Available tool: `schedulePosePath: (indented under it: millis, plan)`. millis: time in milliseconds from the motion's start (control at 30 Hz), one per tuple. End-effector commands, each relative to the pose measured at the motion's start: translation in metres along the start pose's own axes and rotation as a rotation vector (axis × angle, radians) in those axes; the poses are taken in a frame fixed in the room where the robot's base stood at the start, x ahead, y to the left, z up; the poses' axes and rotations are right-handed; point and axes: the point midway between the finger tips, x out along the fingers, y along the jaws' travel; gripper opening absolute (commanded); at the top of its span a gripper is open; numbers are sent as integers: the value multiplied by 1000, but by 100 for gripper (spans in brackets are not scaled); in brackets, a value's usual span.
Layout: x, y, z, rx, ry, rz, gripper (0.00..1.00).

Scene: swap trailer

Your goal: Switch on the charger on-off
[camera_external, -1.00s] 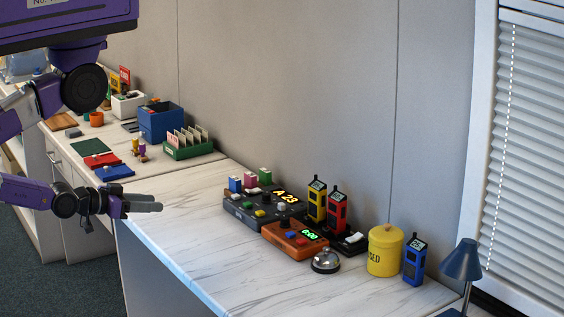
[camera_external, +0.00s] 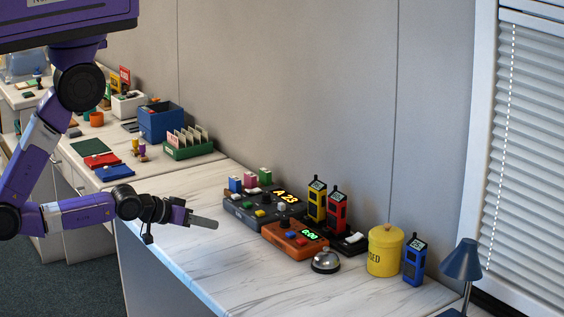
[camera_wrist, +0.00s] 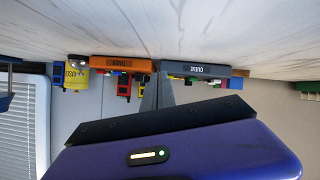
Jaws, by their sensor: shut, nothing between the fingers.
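The charger (camera_external: 343,246) is a black base at the back right of the counter, with a white rocker switch (camera_external: 354,237) on its right end. A yellow radio (camera_external: 317,202) and a red radio (camera_external: 337,212) stand upright in it. The switch's position is too small to tell. My gripper (camera_external: 214,223) is shut and empty above the counter, left of the dark queue box and well apart from the charger. In the upside-down wrist view my fingers (camera_wrist: 157,88) show together, and the red radio (camera_wrist: 124,88) is partly hidden behind the orange timer box.
The dark queue box (camera_external: 244,215) with buttons and the orange timer box (camera_external: 285,246) stand in front of the charger. A bell (camera_external: 326,262), yellow canister (camera_external: 384,255), blue radio (camera_external: 415,262) and lamp (camera_external: 461,260) are to the right. The counter's front left is clear.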

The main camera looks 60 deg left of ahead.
Motion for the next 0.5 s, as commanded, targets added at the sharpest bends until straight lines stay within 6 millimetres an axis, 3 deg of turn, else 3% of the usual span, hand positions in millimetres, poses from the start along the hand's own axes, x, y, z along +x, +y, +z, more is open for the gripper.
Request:
schedulePosePath:
  millis: [200, 500]
  plan:
    - [55, 18, -21, -107, -48, -12, 0]
    - [112, 50, -56, -264, -118, -49, 0]
